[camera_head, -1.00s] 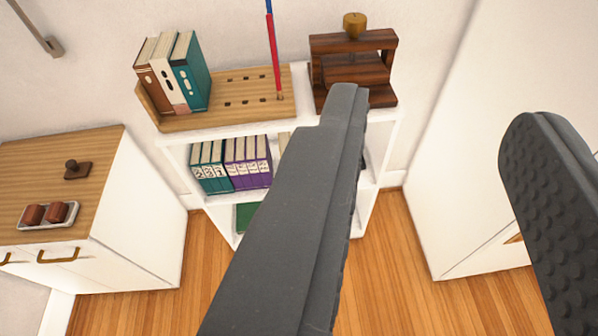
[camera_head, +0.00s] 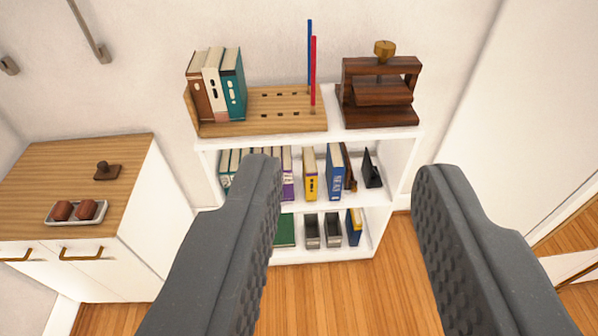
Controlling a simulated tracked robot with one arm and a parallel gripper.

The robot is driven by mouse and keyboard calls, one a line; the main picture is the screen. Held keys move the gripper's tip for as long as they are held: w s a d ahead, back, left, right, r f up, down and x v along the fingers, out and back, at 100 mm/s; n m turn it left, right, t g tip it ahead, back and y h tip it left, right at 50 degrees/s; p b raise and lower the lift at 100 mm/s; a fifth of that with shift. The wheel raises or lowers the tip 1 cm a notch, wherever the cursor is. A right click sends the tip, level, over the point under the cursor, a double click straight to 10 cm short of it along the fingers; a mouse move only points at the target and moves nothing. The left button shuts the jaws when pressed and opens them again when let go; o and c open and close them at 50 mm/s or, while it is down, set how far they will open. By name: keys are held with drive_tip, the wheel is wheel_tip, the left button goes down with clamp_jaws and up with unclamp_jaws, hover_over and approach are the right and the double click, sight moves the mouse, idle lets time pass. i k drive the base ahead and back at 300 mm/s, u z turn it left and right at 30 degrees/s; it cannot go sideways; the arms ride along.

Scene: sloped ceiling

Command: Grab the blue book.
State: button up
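A blue book (camera_head: 335,175) stands upright on the middle shelf of the white bookcase, right of a yellow book (camera_head: 310,175). A smaller blue book with some yellow (camera_head: 354,228) stands on the lower shelf. My gripper (camera_head: 347,174) is open and empty, its two dark fingers wide apart in the foreground. In the picture, the blue book on the middle shelf shows between the fingertips, with the bookcase well beyond them. The left finger covers part of the middle and lower shelves.
The white bookcase (camera_head: 400,133) carries a wooden rack (camera_head: 270,124) with several books, a red rod and a blue rod, and a dark wooden press (camera_head: 380,95). Purple books (camera_head: 288,175) stand left of the yellow one. A cabinet (camera_head: 135,235) is at left. Wood floor lies in front.

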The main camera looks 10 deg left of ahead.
sight(335, 170)
drive_tip(key=u, duration=0.3)
drive_tip(key=i, duration=1)
drive_tip(key=z, duration=0.05)
